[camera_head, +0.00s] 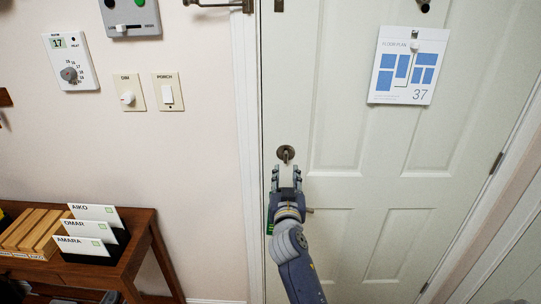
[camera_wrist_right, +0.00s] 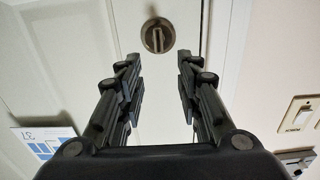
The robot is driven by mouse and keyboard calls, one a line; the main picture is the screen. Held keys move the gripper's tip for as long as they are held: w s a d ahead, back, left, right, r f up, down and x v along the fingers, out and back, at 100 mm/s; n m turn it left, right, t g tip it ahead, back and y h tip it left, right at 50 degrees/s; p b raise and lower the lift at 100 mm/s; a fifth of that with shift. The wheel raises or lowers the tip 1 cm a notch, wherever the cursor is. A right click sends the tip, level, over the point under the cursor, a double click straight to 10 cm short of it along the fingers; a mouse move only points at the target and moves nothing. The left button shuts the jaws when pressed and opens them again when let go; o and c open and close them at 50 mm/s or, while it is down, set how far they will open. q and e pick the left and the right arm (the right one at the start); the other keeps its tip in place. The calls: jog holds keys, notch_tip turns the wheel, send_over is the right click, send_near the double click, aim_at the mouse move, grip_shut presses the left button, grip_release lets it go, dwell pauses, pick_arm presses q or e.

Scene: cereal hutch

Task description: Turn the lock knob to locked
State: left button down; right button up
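The lock knob (camera_head: 286,153) is a round dark bronze plate with a thumb turn, on the left side of the white door (camera_head: 345,190). In the right wrist view the lock knob (camera_wrist_right: 158,35) shows ahead, between and beyond the fingertips, its turn piece close to vertical in that picture. My right gripper (camera_head: 287,170) is just below the knob in the head view. In the right wrist view my right gripper (camera_wrist_right: 159,65) is open, with nothing between its fingers and a gap to the knob. My left gripper is not in view.
A floor plan sheet (camera_head: 408,65) hangs on the door. A door handle shows partly behind my right arm. The wall at left has a thermostat (camera_head: 70,62), a dimmer (camera_head: 128,93) and a porch switch (camera_head: 168,91). A wooden table (camera_head: 138,245) with name cards stands lower left.

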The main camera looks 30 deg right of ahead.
aim_at(286, 157)
jog(key=p+x, duration=0.1)
jog(key=x, duration=0.7)
jog(key=shift+w+d+f+p, duration=0.1)
jog(key=shift+w+d+p, duration=0.15)
jog(key=shift+p, duration=0.15)
jog(key=shift+x, duration=0.9)
